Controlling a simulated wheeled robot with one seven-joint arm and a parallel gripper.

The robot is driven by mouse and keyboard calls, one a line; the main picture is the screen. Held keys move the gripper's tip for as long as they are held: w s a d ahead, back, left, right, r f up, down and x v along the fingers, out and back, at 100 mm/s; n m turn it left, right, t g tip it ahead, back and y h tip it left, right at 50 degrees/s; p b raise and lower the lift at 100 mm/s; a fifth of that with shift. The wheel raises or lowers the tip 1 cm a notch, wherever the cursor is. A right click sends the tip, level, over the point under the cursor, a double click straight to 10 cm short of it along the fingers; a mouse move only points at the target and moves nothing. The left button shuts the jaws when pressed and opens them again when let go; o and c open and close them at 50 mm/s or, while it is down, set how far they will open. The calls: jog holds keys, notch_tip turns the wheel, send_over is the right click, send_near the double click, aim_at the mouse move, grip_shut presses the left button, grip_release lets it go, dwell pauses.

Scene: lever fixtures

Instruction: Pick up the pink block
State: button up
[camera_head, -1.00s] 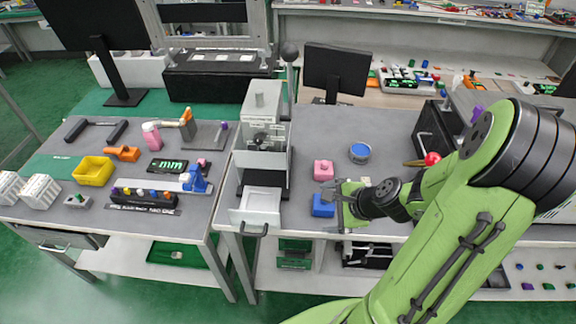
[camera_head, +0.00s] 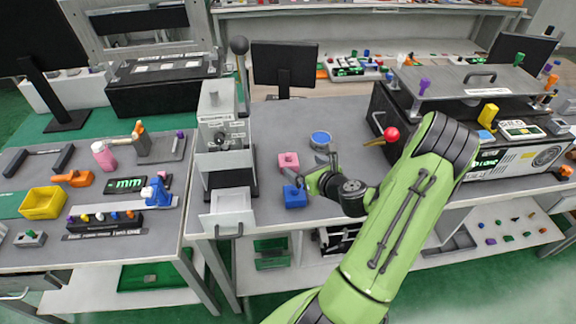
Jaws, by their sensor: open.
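The pink block (camera_head: 288,161) lies on the grey table top, right of the silver lever machine. A blue block (camera_head: 295,197) lies just in front of it. My gripper (camera_head: 314,172) is open and empty, just to the right of the pink block and above and right of the blue block. The pink block is in plain view and appears apart from the fingers. The exact height of my gripper above the table is hard to tell.
A silver lever machine (camera_head: 223,145) with a dark ball-topped lever (camera_head: 239,46) stands at the left. A red-ball lever (camera_head: 391,134) and a large machine (camera_head: 500,150) are at the right. The table's back middle is clear.

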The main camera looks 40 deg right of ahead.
aim_at(290, 158)
jog(key=x, duration=0.8)
jog(key=shift+w+f, duration=0.25)
jog(key=shift+s+r, duration=0.1)
jog(key=shift+s, duration=0.05)
jog(key=shift+c, duration=0.5)
jog(key=c, duration=1.6)
